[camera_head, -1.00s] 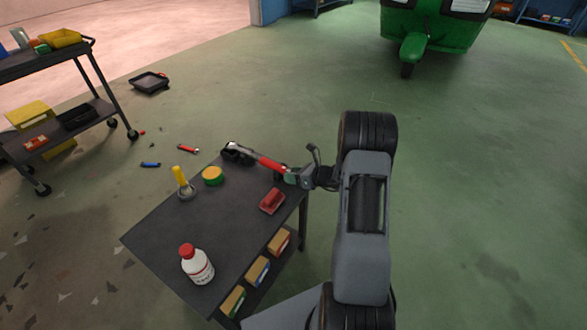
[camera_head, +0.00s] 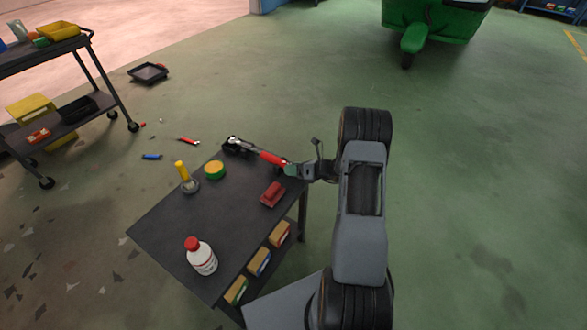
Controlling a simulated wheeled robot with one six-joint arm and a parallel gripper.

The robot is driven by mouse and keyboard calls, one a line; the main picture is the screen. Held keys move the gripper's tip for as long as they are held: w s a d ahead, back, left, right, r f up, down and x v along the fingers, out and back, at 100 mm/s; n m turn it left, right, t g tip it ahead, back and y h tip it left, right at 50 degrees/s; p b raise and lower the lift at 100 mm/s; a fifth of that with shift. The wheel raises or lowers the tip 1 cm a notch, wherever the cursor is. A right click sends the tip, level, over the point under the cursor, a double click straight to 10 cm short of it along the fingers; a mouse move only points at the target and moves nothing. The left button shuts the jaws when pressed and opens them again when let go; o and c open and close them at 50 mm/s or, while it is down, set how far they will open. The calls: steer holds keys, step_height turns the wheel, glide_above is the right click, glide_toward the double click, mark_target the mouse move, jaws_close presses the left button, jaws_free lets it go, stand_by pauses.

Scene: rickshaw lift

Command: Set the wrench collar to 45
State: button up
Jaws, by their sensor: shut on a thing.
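The torque wrench (camera_head: 270,159) has a red grip and a silver shaft. It lies across the back right edge of the dark work table (camera_head: 165,235), with its far end at a black holder (camera_head: 234,149). A small greenish collar (camera_head: 291,169) shows at the near end of the grip. My gripper (camera_head: 298,169) comes in from the right and is shut on the wrench collar. Its fingers partly hide the collar, and the scale marks are too small to read.
On the table stand a white bottle (camera_head: 203,259) with a red cap, a yellow-handled tool (camera_head: 183,174), a green-yellow tin (camera_head: 215,170) and a red block (camera_head: 272,195). Boxes sit on a lower shelf. A cart (camera_head: 60,117) stands left; the floor right is open.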

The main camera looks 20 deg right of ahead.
steer(key=o, duration=0.9)
steer(key=p+v, duration=0.2)
steer(key=v, duration=1.1)
steer(key=shift+s+d+r, duration=0.15)
steer(key=shift+s+d, duration=0.05)
steer(key=shift+d, duration=0.15)
